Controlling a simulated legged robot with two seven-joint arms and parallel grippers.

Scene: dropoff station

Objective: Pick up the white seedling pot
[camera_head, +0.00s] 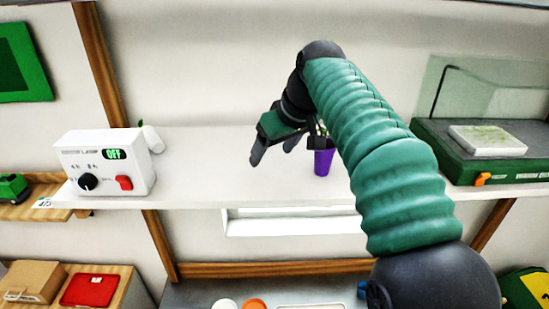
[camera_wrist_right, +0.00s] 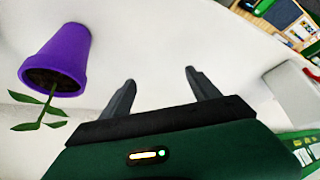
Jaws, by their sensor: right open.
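A purple pot (camera_head: 324,162) with a small green plant stands on the white shelf (camera_head: 220,185), partly hidden behind my right arm and gripper. It also shows in the right wrist view (camera_wrist_right: 62,50), to the left of the fingers. My right gripper (camera_head: 272,152) is above the shelf, left of the purple pot. In the wrist view its two fingers (camera_wrist_right: 160,78) are apart with nothing between them. My left gripper is not in view.
A white control box (camera_head: 105,165) reading OFF stands at the shelf's left, with a small white rounded object (camera_head: 153,139) behind it. A green base (camera_head: 455,160) with a white slab (camera_head: 487,140) and a clear panel stands at right. The shelf between box and gripper is clear.

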